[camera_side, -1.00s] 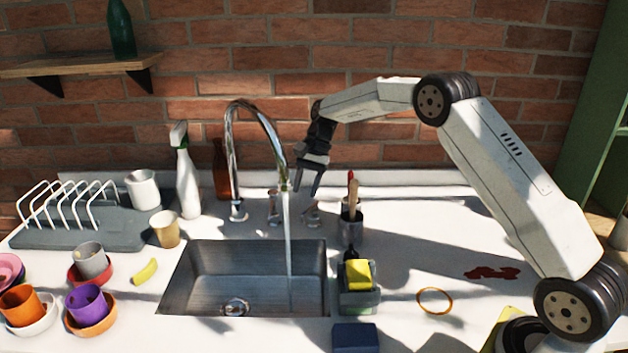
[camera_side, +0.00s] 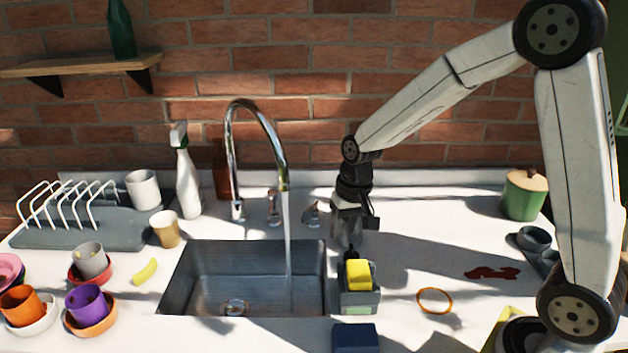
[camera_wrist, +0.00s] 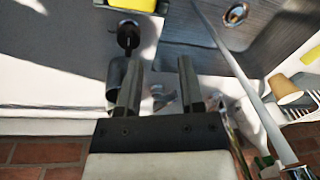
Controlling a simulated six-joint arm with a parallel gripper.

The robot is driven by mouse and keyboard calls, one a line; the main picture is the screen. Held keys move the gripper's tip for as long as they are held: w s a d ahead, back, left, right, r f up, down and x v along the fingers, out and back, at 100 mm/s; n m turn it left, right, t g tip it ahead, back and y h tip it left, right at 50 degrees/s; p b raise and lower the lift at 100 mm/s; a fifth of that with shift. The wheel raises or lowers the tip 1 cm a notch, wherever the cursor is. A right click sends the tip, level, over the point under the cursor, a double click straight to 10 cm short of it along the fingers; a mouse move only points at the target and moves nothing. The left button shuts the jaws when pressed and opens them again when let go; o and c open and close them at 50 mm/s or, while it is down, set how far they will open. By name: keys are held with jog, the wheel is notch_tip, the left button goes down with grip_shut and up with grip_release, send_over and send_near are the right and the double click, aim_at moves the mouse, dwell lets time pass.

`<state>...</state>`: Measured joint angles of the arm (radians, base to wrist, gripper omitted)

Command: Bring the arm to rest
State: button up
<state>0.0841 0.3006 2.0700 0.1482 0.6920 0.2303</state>
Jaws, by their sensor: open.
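My gripper (camera_side: 347,238) points down above the counter, just right of the tap and behind the sponge caddy. It is open, with nothing between its fingers (camera_wrist: 158,80) in the wrist view. A dark utensil cup (camera_wrist: 115,78) shows beside the left finger there; in the side view the gripper mostly hides it. I cannot tell whether they touch. My arm is bent, with its elbow raised high at the upper right.
Water runs from the chrome tap (camera_side: 238,150) into the sink (camera_side: 200,280). A yellow sponge (camera_side: 358,273) sits in the caddy (camera_side: 360,298). A red stain (camera_side: 491,272), orange ring (camera_side: 434,300) and lidded green pot (camera_side: 524,196) lie to the right. Cups crowd the left.

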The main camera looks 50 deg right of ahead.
jog(key=s+a+f+n+t+h, duration=0.1)
jog(key=s+n, duration=0.3)
jog(key=s, duration=0.7)
jog(key=shift+s+a+f+n+t, duration=0.25)
jog(key=shift+a+f+n+t, duration=0.1)
jog(key=shift+f+n, duration=0.1)
